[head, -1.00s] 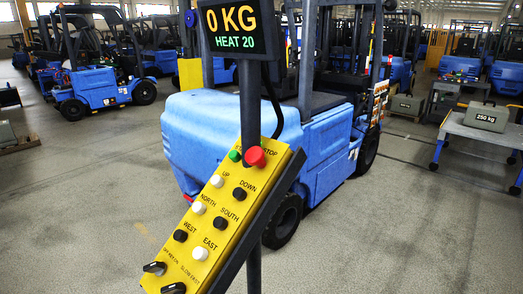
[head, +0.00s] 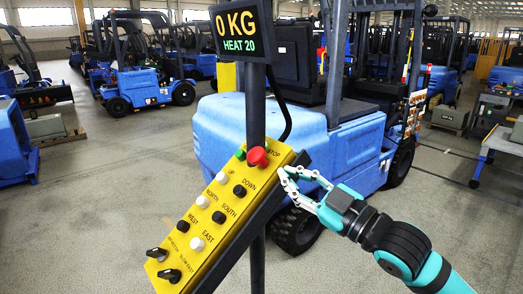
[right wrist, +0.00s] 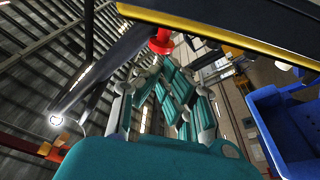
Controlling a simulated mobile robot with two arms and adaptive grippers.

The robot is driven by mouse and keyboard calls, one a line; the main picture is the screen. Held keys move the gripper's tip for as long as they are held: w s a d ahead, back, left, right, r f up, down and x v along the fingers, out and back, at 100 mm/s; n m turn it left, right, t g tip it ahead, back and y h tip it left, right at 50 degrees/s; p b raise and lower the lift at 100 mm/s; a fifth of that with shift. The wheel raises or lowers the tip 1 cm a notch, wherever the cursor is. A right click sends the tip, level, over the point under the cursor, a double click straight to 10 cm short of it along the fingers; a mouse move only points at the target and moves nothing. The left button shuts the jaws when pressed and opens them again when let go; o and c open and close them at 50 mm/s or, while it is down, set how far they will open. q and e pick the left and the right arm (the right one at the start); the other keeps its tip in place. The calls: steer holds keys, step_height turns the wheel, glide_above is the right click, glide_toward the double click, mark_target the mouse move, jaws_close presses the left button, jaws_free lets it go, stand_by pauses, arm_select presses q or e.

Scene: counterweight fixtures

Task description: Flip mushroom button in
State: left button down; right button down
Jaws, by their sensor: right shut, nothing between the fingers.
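The red mushroom button (head: 257,157) sits at the top right of the yellow control panel (head: 213,225), by the STOP label. My right gripper (head: 285,177) is shut and empty, just right of the panel and a little below the button. In the right wrist view the red button (right wrist: 161,42) shows beyond the gripper fingers (right wrist: 168,72), at the dark underside of the panel. I cannot tell from these views whether the fingers touch the button or panel. My left gripper is not in view.
A dark post (head: 255,110) carries the panel and a display (head: 240,33) reading 0 KG, HEAT 20. A blue forklift (head: 225,125) stands close behind. A cart (head: 502,140) is at the right edge. Grey floor is open at lower left.

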steer(key=s+r, duration=0.1)
steer(key=r+n+y, duration=0.1)
steer(key=r, duration=0.1)
steer(key=s+a+r+n+g+y, duration=0.1)
steer(key=shift+s+r, duration=0.15)
steer(key=shift+s, duration=0.15)
steer(key=shift+w+a, duration=0.1)
steer(key=shift+w, duration=0.05)
step_height(320, 180, up, 3)
steer(key=p, duration=0.5)
glide_above(259, 159)
steer(key=s+a, duration=0.2)
steer(key=a, duration=0.1)
steer(key=d+f, duration=0.1)
steer(key=w+d+f, duration=0.1)
steer(key=f, duration=0.1)
steer(key=shift+d, duration=0.2)
steer(key=shift+d+f, duration=0.3)
steer(key=shift+a, duration=0.2)
